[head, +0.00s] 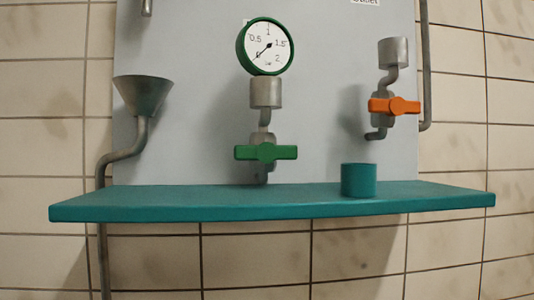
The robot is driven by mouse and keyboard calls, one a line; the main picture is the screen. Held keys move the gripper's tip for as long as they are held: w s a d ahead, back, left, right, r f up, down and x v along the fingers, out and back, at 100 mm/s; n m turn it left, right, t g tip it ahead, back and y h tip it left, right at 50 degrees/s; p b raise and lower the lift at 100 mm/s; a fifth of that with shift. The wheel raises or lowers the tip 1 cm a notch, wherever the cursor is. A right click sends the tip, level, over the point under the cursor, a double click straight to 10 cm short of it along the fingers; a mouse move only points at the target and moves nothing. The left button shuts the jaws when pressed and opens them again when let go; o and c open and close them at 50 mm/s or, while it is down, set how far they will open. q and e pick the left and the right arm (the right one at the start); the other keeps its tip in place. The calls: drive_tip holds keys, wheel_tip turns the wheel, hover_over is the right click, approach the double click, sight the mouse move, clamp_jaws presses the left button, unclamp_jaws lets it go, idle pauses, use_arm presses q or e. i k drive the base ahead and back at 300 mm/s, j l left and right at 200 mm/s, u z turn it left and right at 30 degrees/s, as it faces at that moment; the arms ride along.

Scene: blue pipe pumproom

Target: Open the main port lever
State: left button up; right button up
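A green lever (265,152) sits crosswise on the pipe below a green-rimmed pressure gauge (266,46) at the middle of the panel. An orange lever (393,106) sits crosswise on the pipe at the right, beneath a partly cut-off label that seems to read "outlet". No label on the green lever is visible, so I cannot tell from the picture which lever is the main port. The gauge needle points down-left, near 0. Neither of my grippers is in the head view.
A teal shelf (240,205) juts out below the levers. A teal cup (359,180) stands on it, below and left of the orange lever. A grey funnel (143,95) on a bent pipe is at the left. The space before the green lever looks clear.

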sight(266, 152)
drive_tip(key=k+l+u, duration=0.1)
drive_tip(key=k+l, duration=0.3)
drive_tip(key=l, duration=0.25)
drive_tip(key=k+l+u, duration=0.1)
drive_tip(key=k+l, duration=0.3)
drive_tip(key=l, duration=0.2)
drive_tip(key=k+l+u, duration=0.15)
drive_tip(key=k+l, duration=0.3)
drive_tip(key=l, duration=0.15)
